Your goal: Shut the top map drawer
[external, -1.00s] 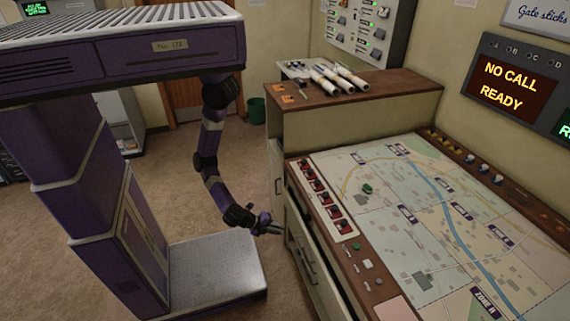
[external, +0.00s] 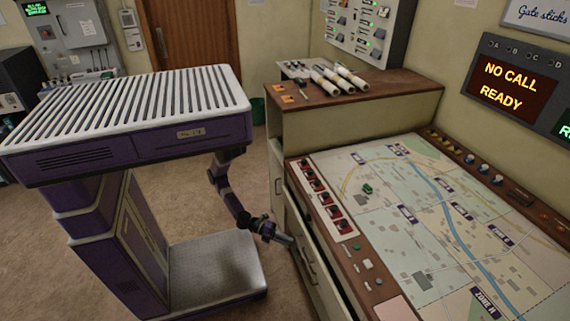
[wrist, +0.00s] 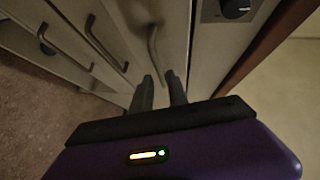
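The top map drawer (external: 322,283) is at the left side of the map console, just under its brown edge. Its pale front stands a little out from the console, with a dark gap behind its upper edge. My gripper (external: 290,241) is at the drawer front, near its far end. In the wrist view my gripper's two dark fingers (wrist: 160,78) are slightly apart with nothing seen between them. Their tips point at a pale front with a curved metal handle (wrist: 152,48), close to its lower end. I cannot tell whether they touch it.
The map table (external: 400,215) carries a printed map and rows of buttons. A brown-topped cabinet (external: 300,103) with rolled papers stands behind it. Other handles (wrist: 100,42) show at the left in the wrist view.

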